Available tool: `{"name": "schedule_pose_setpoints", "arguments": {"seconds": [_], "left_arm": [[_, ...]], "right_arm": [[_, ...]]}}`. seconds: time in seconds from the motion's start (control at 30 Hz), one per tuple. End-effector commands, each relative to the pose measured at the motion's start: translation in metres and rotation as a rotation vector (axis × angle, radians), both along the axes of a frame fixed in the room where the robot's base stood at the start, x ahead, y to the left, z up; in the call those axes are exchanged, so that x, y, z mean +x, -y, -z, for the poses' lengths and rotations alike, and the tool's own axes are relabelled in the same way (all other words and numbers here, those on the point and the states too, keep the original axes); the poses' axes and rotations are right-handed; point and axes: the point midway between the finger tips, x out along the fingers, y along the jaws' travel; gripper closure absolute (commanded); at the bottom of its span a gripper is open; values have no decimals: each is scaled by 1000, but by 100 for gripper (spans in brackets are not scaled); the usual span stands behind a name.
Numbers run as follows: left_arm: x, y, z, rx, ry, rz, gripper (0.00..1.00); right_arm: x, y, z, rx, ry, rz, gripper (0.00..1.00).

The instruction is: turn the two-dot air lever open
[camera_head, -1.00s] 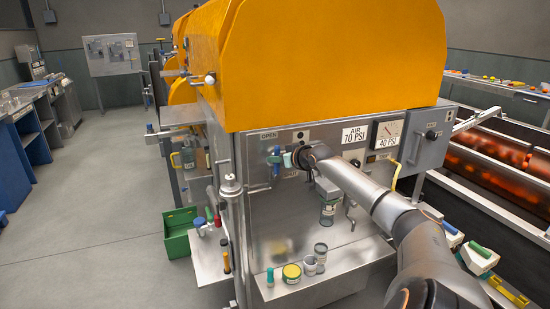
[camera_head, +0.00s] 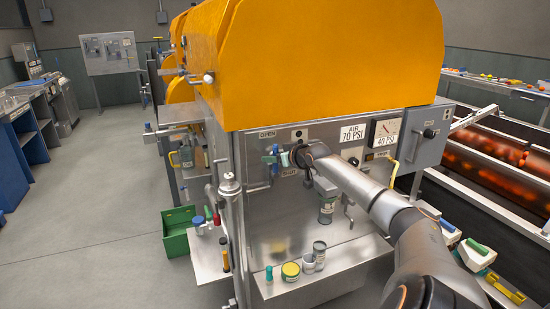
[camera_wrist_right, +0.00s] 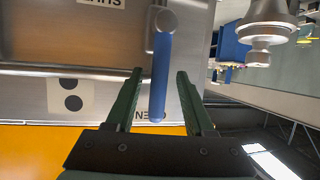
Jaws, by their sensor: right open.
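The air lever is a blue handle (camera_wrist_right: 160,78) on a round metal pivot (camera_wrist_right: 165,20), fixed to a steel panel. In the right wrist view the handle reaches from the pivot toward the OPEN label (camera_wrist_right: 150,115); the SHUT label (camera_wrist_right: 100,3) is at the other end. A two-dot plate (camera_wrist_right: 70,97) is beside it. My right gripper (camera_wrist_right: 160,73) is open, its green fingers on either side of the handle with visible gaps. In the head view the right gripper (camera_head: 279,156) is at the panel below the OPEN label (camera_head: 267,134) and partly hides the lever. My left gripper is out of view.
The orange hood (camera_head: 330,65) overhangs the panel. A gauge (camera_head: 386,132) and grey control box (camera_head: 427,135) are to the right. A steel shelf (camera_head: 335,270) below holds cans. A metal post (camera_head: 230,185) stands left of the lever.

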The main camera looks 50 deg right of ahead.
Motion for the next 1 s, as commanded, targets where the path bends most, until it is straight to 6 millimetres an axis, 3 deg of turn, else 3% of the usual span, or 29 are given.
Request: {"name": "schedule_pose_setpoints", "arguments": {"seconds": [0.27, 1.0], "left_arm": [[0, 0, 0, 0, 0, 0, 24], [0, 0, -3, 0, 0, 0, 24]], "right_arm": [[-4, 0, 0, -1, -3, 2, 47], [-45, -17, -19, 0, -4, -1, 47]]}}
